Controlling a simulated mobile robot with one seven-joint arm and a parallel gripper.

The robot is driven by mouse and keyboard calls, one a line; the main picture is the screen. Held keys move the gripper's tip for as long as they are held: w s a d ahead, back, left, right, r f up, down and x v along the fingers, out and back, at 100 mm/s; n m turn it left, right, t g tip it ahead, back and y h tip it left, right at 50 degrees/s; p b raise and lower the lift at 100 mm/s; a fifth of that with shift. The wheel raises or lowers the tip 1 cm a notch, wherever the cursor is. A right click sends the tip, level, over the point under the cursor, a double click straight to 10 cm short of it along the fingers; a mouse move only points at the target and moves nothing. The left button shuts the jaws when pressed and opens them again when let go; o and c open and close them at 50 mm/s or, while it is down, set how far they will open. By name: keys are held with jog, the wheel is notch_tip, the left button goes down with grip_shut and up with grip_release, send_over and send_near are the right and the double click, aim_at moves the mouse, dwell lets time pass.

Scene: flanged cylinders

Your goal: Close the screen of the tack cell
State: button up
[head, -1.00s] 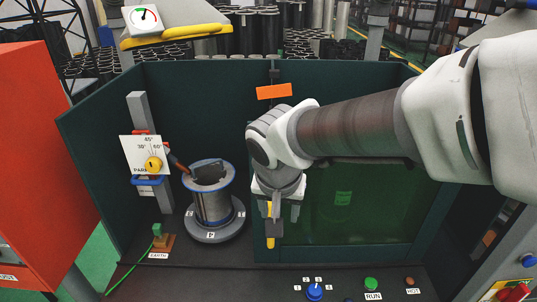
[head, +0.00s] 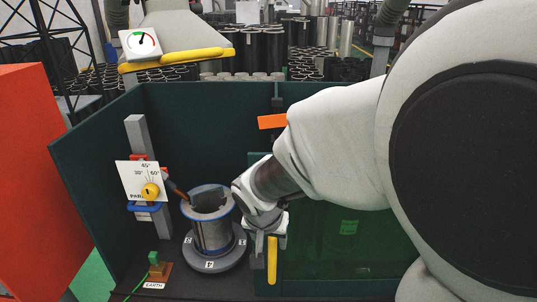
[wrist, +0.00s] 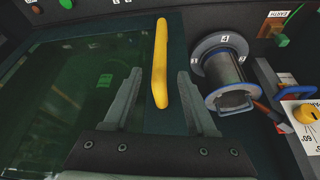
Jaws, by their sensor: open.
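The screen (head: 318,235) is a dark green see-through panel across the right part of the cell's front; it also fills the left of the wrist view (wrist: 60,95). The cell's left part is uncovered. A yellow upright handle (head: 272,262) is on the screen's left edge. My gripper (head: 262,238) is open and empty at the handle's upper end. In the wrist view the handle (wrist: 160,55) appears between the spread fingers of my gripper (wrist: 160,73); I cannot tell the depth between them. A flanged cylinder (head: 212,235) stands on a numbered round base in the uncovered part.
A torch (head: 176,191) with an angle plate (head: 133,178) on a grey post stands left of the cylinder. An earth clamp block (head: 157,268) sits at the front left. An orange tab (head: 271,122) is on the back wall.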

aim_at(273, 253)
jog(key=b+x, duration=0.1)
jog(key=x, duration=0.9)
jog(key=shift+w, duration=0.1)
grip_shut()
dwell(1.2)
